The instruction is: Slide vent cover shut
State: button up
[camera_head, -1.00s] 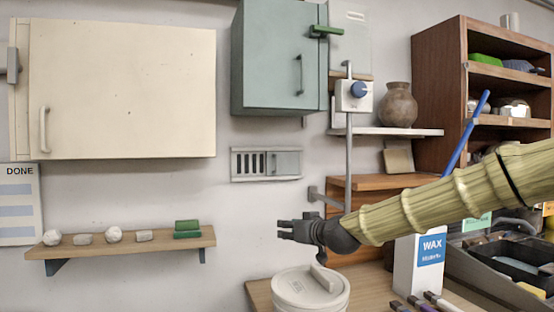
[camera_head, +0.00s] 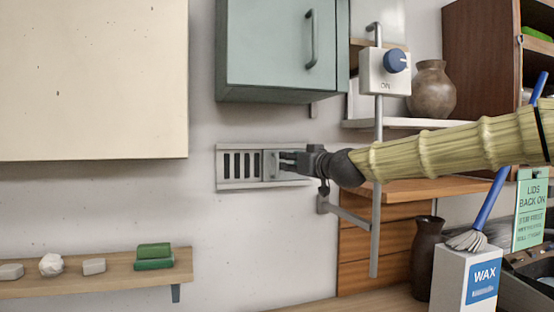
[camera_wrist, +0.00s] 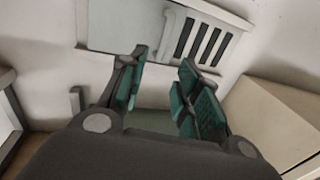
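The vent (camera_head: 240,183) is a pale grey framed plate on the wall, with several dark open slots on its left. Its flat sliding cover (camera_head: 270,165) is at the right end, leaving these slots uncovered. My gripper (camera_head: 284,161) is in front of the cover and hides part of it. In the wrist view my gripper (camera_wrist: 164,60) is open, with teal pads apart and nothing between them. There the cover (camera_wrist: 125,25) is at upper left and the slots (camera_wrist: 205,42) at upper right. A small upright handle (camera_wrist: 167,28) shows just beyond the fingertips, between their lines.
A teal cabinet (camera_head: 265,55) hangs just above the vent. A switch box (camera_head: 384,72) on a grey post (camera_head: 378,190) stands to the right, near my arm. A cream cabinet (camera_head: 90,80) and a small shelf (camera_head: 110,278) are left. The wall below the vent is clear.

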aim_at(277, 159)
jog(key=p+x, duration=0.2)
jog(key=x, duration=0.7)
jog(key=shift+a+f, duration=0.1)
jog(key=shift+f, duration=0.05)
